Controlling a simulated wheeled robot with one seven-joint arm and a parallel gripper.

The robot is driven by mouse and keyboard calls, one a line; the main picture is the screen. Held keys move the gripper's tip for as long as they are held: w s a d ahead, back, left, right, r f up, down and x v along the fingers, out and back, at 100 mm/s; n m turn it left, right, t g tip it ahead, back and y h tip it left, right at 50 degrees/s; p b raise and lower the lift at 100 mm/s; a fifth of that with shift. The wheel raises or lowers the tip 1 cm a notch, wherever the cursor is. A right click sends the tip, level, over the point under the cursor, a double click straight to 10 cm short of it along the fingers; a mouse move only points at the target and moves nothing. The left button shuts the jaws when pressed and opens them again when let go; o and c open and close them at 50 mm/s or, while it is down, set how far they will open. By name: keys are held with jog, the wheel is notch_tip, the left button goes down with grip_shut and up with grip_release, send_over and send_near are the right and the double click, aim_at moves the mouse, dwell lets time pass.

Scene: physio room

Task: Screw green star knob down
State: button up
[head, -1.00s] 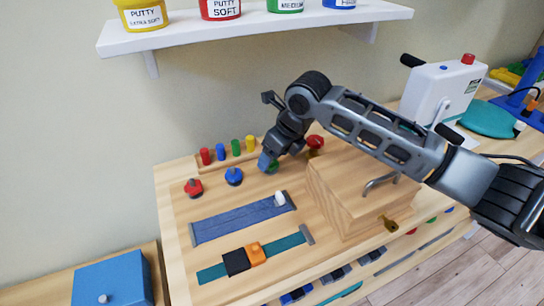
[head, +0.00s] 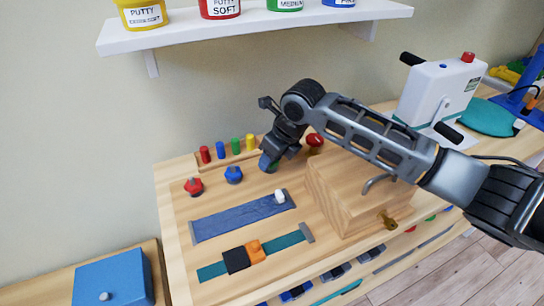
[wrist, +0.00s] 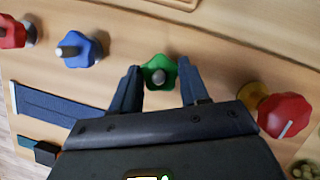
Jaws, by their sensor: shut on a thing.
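The green star knob (wrist: 158,72) sits on the wooden board, with a grey stud end showing at its centre. My gripper (wrist: 160,88) is over it in the wrist view, with one blue finger on each side, shut on the knob. In the head view my gripper (head: 268,163) points down at the board and hides most of the green knob. How far down the knob sits on its stud cannot be told.
A blue star knob (head: 233,175) and a red one (head: 194,187) stand to the left. Another red knob (wrist: 285,115) on a brass part is close on the right. A wooden box (head: 345,200) stands right of my gripper. Coloured pegs (head: 235,147) stand behind.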

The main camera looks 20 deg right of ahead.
jog(key=shift+c, duration=0.9)
jog(key=shift+a, duration=0.1)
